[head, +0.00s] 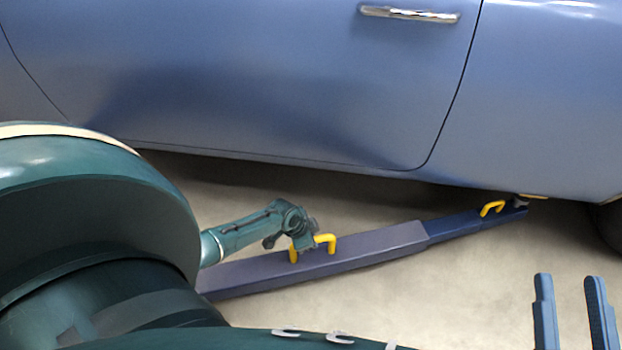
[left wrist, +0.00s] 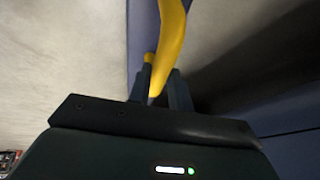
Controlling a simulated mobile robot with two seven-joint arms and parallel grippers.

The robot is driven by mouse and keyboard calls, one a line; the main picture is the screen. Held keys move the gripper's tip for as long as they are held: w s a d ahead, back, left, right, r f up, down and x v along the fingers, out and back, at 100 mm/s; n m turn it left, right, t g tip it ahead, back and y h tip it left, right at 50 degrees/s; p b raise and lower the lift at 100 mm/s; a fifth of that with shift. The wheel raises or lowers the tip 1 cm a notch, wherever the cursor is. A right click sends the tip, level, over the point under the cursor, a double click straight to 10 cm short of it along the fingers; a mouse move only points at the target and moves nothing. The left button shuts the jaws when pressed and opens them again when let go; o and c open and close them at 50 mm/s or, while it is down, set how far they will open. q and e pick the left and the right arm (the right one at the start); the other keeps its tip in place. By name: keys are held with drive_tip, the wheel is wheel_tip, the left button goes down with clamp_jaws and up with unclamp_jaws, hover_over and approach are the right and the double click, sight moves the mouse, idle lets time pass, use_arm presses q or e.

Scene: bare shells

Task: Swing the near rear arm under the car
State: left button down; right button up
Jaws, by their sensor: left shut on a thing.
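The blue car (head: 300,80) spans the top of the head view. The lift arm (head: 370,249) lies low over the floor, a grey-purple beam with a narrower dark blue section. Its far end, with a small pad (head: 520,203), reaches the car's lower edge; whether it touches cannot be told. My left gripper (head: 303,243) is shut on the yellow handle (head: 326,241) on top of the beam. In the left wrist view the handle (left wrist: 170,40) passes between the fingers (left wrist: 158,88). My right gripper (head: 572,300) is open and empty at the lower right, apart from the arm.
A second yellow handle (head: 492,208) sits on the blue section near the tip. A dark wheel (head: 608,225) shows at the right edge. The pale floor (head: 450,290) in front of the beam is clear. My left arm hides the beam's near end.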

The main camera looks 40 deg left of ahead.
use_arm(q)
drive_tip(key=c, duration=1.3)
unclamp_jaws()
drive_tip(key=shift+w+a+r, duration=0.2)
drive_tip(key=shift+w+a, duration=0.2)
drive_tip(key=shift+a, duration=0.2)
use_arm(e)
drive_tip(key=shift+w, duration=0.1)
use_arm(q)
drive_tip(key=shift+s+d, duration=0.1)
drive_tip(key=shift+d, duration=0.1)
drive_tip(key=shift+s+r+p, duration=0.25)
drive_tip(key=shift+r+p, duration=0.15)
drive_tip(key=shift+p, duration=0.05)
drive_tip(key=shift+p+v, duration=0.6)
drive_tip(key=shift+v, duration=0.2)
drive_tip(key=d+p+v, duration=0.1)
drive_tip(key=p+v, duration=0.5)
drive_tip(key=v, duration=0.4)
drive_tip(key=shift+s+a+r, duration=0.2)
drive_tip(key=shift+s+a, duration=0.05)
drive_tip(key=shift+a, duration=0.3)
use_arm(e)
drive_tip(key=shift+s+d+f+g+h, duration=0.2)
drive_tip(key=shift+s+f+g+h, duration=0.15)
drive_tip(key=shift+f+h, duration=0.2)
drive_tip(key=shift+s+d+f+g+h, duration=0.25)
drive_tip(key=shift+f+g+h, duration=0.15)
drive_tip(key=shift+h, duration=0.25)
